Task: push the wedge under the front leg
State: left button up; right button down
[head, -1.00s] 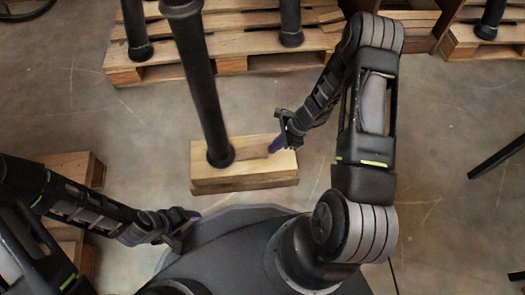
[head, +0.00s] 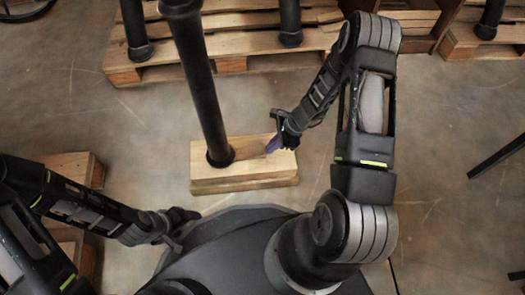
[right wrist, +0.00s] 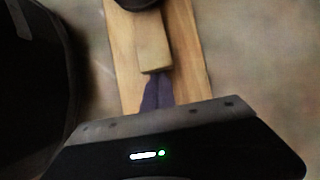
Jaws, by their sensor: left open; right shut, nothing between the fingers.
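The front leg (head: 205,95) is a black post whose round foot stands on a stack of wooden boards (head: 240,184). The wedge (right wrist: 152,40) is a small pale wooden piece lying on the top board in the right wrist view. Its far end is right by the black foot (right wrist: 138,3); I cannot tell whether it is under it. My right gripper (head: 271,147) is shut and empty, at the wedge's near end. Its purple fingers (right wrist: 158,92) appear against or very close to that end. My left gripper (head: 177,230) is open, low at the left, away from the boards.
A pallet (head: 245,58) with more black posts stands behind. Another wooden stack (head: 75,166) is at the left, partly behind my left arm. A dark bar (head: 497,157) shows at the right edge. Concrete floor (head: 130,110) is clear around the boards.

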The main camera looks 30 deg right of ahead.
aim_at(251, 152)
jog(key=shift+w+a, duration=0.2)
jog(key=shift+a, duration=1.05)
jog(key=shift+w+a+r, duration=0.1)
jog(key=shift+w+a, duration=0.2)
jog(key=shift+a, duration=0.4)
jog(key=shift+w+a, duration=0.15)
jog(key=shift+a, duration=0.15)
jog(key=shift+w+a, duration=0.25)
jog(key=shift+a, duration=0.5)
jog(key=shift+d, duration=0.15)
jog(key=shift+s+d, duration=0.3)
jog(key=shift+d, duration=0.5)
jog(key=shift+s+d, duration=0.25)
jog(key=shift+d, duration=0.55)
